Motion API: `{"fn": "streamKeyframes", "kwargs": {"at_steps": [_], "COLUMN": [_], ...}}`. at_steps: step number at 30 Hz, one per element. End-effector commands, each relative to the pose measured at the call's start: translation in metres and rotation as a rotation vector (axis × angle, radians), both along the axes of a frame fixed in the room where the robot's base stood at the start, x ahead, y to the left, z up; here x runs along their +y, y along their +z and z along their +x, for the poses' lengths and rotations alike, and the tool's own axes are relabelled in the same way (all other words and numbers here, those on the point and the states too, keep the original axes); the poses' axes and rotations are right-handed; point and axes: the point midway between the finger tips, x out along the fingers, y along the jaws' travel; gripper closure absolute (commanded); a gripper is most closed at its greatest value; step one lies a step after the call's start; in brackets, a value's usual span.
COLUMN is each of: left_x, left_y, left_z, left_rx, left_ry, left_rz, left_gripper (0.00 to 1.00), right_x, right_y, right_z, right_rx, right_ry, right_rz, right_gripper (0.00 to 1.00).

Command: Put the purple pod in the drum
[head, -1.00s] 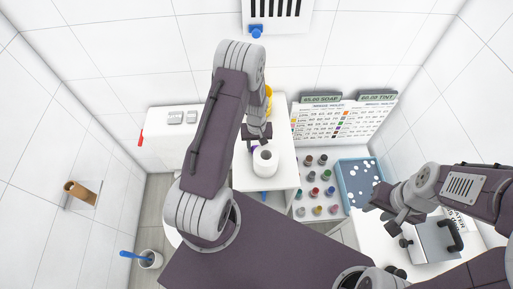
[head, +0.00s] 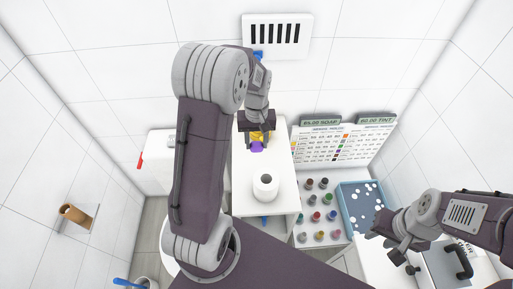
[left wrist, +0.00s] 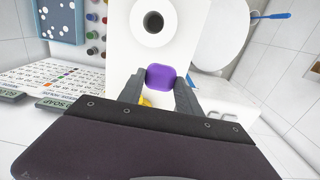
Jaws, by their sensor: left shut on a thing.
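The purple pod (head: 256,147) is between the fingertips of my left gripper (head: 257,141), beyond the white roll on the white cabinet top. In the left wrist view the pod (left wrist: 160,77) shows as a rounded purple block, with a dark finger of the left gripper (left wrist: 160,88) on each side. The left gripper is shut on it. Whether the pod is clear of the surface below is hard to tell. My right gripper (head: 386,243) is at the right, its fingers apart and empty. I cannot make out the drum in these views.
A white roll (head: 265,188) stands on the cabinet top (head: 283,200). A grey box with a handle (head: 446,262) is at lower right.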

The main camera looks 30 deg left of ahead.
Motion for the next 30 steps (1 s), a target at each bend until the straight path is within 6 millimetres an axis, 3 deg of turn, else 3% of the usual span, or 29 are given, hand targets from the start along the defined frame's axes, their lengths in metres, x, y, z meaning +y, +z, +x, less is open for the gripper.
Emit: {"fn": "streamKeyframes", "kwargs": {"at_steps": [9, 12, 19, 24, 30], "left_x": [-0.003, -0.021, -0.064, -0.065, -0.065], "left_y": [-0.002, -0.010, -0.047, -0.054, -0.054], "left_z": [0.001, -0.003, -0.042, -0.046, -0.043], "left_rx": [-0.001, 0.008, 0.039, 0.011, -0.001], "left_ry": [-0.009, -0.058, -0.352, -0.510, -0.554], "left_rz": [0.001, -0.002, -0.007, -0.003, 0.001], "left_gripper": [1.00, 1.00, 1.00, 1.00, 1.00], "right_x": [0.000, 0.000, 0.000, 0.000, 0.000], "right_y": [-0.002, -0.009, -0.021, -0.019, -0.019], "right_z": [0.000, 0.000, 0.000, 0.000, 0.000], "right_rx": [0.000, 0.000, 0.000, 0.000, 0.000], "right_ry": [0.000, 0.000, 0.000, 0.000, 0.000], "right_rz": [0.000, 0.000, 0.000, 0.000, 0.000], "right_gripper": [0.64, 0.64, 0.64, 0.64, 0.64]}}
